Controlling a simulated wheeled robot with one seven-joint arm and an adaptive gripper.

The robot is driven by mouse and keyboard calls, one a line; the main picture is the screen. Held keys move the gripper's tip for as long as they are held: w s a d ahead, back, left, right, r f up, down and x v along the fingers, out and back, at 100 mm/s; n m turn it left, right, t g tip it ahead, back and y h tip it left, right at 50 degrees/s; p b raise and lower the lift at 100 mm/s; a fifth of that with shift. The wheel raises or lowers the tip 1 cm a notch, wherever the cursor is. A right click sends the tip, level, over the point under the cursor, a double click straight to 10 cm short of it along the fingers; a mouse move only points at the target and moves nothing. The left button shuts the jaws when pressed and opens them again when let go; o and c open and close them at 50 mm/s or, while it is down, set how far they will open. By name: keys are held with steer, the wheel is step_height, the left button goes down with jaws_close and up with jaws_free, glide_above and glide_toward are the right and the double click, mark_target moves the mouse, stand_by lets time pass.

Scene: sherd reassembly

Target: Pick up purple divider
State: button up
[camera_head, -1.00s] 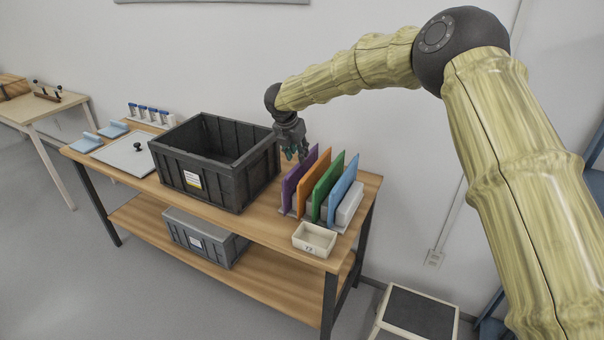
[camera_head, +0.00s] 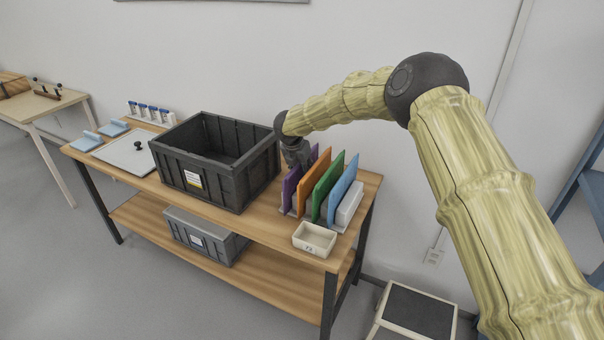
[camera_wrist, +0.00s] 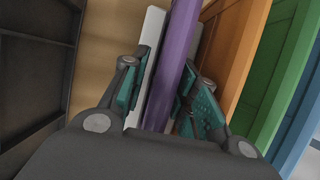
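The purple divider (camera_head: 290,189) stands upright at the left end of a row of coloured dividers on the table. In the wrist view the purple divider (camera_wrist: 176,62) runs between the two fingers of my gripper (camera_wrist: 168,90). One finger is on each side of it. The fingers look apart, with a small gap to the divider on the left side; on the right the finger is close to it, and I cannot tell if it touches. In the head view my gripper (camera_head: 298,160) is at the top of the purple divider and hides part of it.
Orange (camera_head: 313,186), green (camera_head: 328,187) and blue (camera_head: 345,187) dividers stand close on the right. A large black crate (camera_head: 222,178) stands open to the left. A small white bin (camera_head: 314,239) is in front.

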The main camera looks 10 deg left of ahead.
jaws_close()
steer(key=shift+r, duration=0.1)
step_height(320, 180, up, 10)
steer(key=shift+f+b, duration=0.1)
steer(key=shift+b, duration=0.8)
